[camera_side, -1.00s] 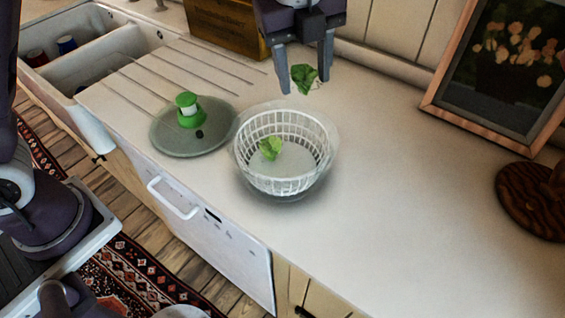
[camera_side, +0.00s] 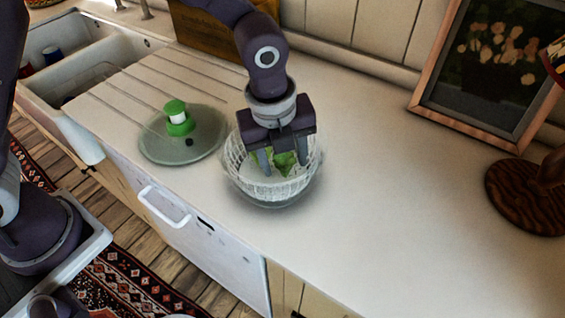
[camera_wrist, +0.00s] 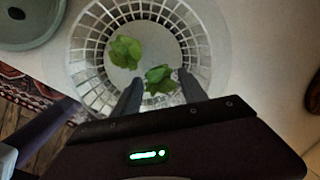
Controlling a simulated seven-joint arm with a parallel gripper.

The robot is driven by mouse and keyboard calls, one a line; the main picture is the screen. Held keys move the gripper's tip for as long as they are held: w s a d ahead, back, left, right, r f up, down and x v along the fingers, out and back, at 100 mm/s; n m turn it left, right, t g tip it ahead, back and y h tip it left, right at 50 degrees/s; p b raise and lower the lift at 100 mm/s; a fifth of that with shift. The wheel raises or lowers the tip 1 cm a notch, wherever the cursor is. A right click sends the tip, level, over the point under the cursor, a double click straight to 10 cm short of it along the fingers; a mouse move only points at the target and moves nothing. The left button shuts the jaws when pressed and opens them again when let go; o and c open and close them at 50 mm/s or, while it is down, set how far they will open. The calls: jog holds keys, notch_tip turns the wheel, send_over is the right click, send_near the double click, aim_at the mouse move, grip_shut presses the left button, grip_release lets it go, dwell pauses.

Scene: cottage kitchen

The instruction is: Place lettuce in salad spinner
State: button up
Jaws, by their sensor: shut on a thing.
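The salad spinner (camera_side: 246,186) is a clear bowl with a white slotted basket (camera_wrist: 88,62), standing on the counter. My gripper (camera_side: 284,168) points down into the basket, its fingertips below the rim. In the wrist view, my gripper (camera_wrist: 157,88) is shut on a green lettuce piece (camera_wrist: 158,74) between its fingertips. Another lettuce piece (camera_wrist: 125,50) lies in the basket to the left of it. In the side view, the held lettuce (camera_side: 285,162) shows between the fingers, and the other piece is mostly hidden behind them.
The spinner lid (camera_side: 168,148) with its green knob (camera_side: 178,118) lies on the counter left of the bowl. A sink (camera_side: 95,62) is at the far left. A framed picture (camera_side: 490,70) and a round wooden base (camera_side: 520,195) stand at the right. The counter between is clear.

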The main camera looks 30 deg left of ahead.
jog(key=shift+f, duration=0.8)
jog(key=shift+f, duration=0.1)
jog(key=o, duration=0.5)
